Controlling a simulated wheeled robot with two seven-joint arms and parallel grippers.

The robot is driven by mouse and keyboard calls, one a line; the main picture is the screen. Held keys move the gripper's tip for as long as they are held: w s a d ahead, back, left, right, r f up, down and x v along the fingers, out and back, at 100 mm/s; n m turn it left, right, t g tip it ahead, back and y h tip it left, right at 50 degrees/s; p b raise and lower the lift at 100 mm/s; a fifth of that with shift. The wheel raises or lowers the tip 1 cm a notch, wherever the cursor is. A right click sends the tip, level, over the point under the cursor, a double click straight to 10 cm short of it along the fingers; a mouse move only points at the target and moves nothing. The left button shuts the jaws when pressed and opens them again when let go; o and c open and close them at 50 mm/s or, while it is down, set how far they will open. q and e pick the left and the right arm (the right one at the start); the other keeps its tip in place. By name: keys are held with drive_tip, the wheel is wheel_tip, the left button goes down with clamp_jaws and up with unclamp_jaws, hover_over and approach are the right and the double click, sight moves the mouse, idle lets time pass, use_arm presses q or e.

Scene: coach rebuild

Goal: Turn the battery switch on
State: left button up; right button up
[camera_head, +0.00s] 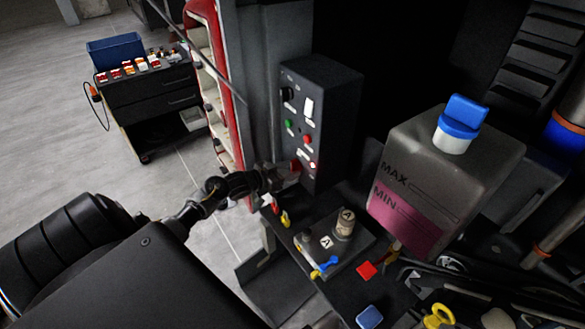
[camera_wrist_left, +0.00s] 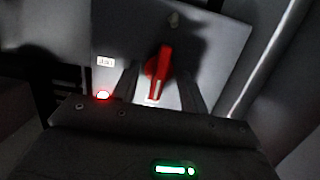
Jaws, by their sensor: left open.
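The battery switch is a red rotary handle (camera_wrist_left: 158,72) on a grey panel. In the left wrist view it stands nearly upright, tilted slightly, with a white mark at its lower end. In the head view the red handle (camera_head: 296,165) shows low on the dark control box (camera_head: 322,110), partly behind my gripper. My left gripper (camera_head: 281,178) is at the box's lower left. In the wrist view its open fingers (camera_wrist_left: 158,90) stand either side of the handle; contact cannot be told. My right gripper is not in view.
The box also carries a green button (camera_head: 288,124), a red button (camera_head: 307,139) and a white rocker (camera_head: 308,108). A translucent tank with a blue cap (camera_head: 463,112) stands at the right. A battery-like block (camera_head: 330,243) sits below. A tool cart (camera_head: 150,95) stands far left.

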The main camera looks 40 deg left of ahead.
use_arm(q)
drive_tip(key=f+v, duration=0.1)
drive_tip(key=v, duration=0.7)
drive_tip(key=shift+s+f, duration=0.2)
drive_tip(key=shift+s, duration=0.1)
drive_tip(key=b+v, duration=0.3)
drive_tip(key=v, duration=0.7)
drive_tip(key=shift+s+a, duration=0.2)
drive_tip(key=shift+s, duration=0.1)
